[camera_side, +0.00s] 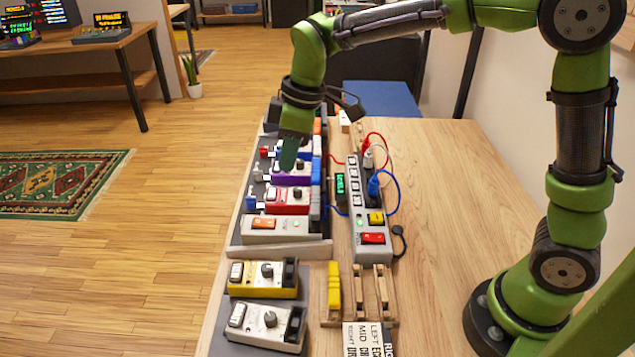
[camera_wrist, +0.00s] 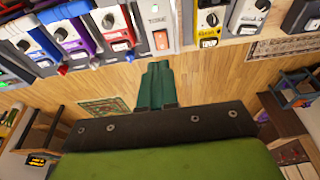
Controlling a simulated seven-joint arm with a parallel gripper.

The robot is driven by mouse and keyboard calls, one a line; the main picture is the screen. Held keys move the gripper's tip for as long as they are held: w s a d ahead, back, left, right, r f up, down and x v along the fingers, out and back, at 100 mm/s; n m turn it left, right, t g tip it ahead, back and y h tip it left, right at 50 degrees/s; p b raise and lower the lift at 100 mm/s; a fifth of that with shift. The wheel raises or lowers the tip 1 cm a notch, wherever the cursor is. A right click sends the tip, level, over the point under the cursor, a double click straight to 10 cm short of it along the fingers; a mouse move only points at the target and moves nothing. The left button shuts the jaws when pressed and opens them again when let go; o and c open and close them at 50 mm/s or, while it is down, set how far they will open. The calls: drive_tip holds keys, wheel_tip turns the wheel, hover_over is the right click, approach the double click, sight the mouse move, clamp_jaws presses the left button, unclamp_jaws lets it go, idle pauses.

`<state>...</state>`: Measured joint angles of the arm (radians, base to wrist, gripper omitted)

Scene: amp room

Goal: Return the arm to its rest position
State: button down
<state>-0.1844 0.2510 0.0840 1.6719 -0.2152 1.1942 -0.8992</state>
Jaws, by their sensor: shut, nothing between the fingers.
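My gripper (camera_side: 289,152) hangs from my green arm above the row of pedals at the far half of the table in the side view. Its two teal fingers point down and lie together, shut and empty. In the wrist view the shut fingers (camera_wrist: 157,84) stick out past the dark gripper body, with floor and pedals behind them. The purple pedal (camera_side: 291,171) and the red pedal (camera_side: 287,200) are below and near the fingertips in the side view. I cannot tell the exact height of the fingertips above the pedals.
A grey power strip (camera_side: 368,215) with red and blue cables stands right of the pedals. A yellow pedal (camera_side: 263,279) and a white pedal (camera_side: 266,326) sit at the near left. A yellow block (camera_side: 334,287) and a lettered card (camera_side: 368,339) lie nearby. The table's right side (camera_side: 450,220) is clear.

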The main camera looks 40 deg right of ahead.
idle(0.3)
drive_tip(key=s+d+r+m+t, duration=0.2)
drive_tip(key=s+d+m, duration=0.3)
drive_tip(key=s, duration=0.4)
drive_tip(key=s+d+r+m+t, duration=0.2)
drive_tip(key=s+d+m, duration=0.3)
drive_tip(key=s+m, duration=0.3)
drive_tip(key=shift+s+d+t, duration=0.15)
drive_tip(key=shift+s+t, duration=0.45)
drive_tip(key=shift+s, duration=0.35)
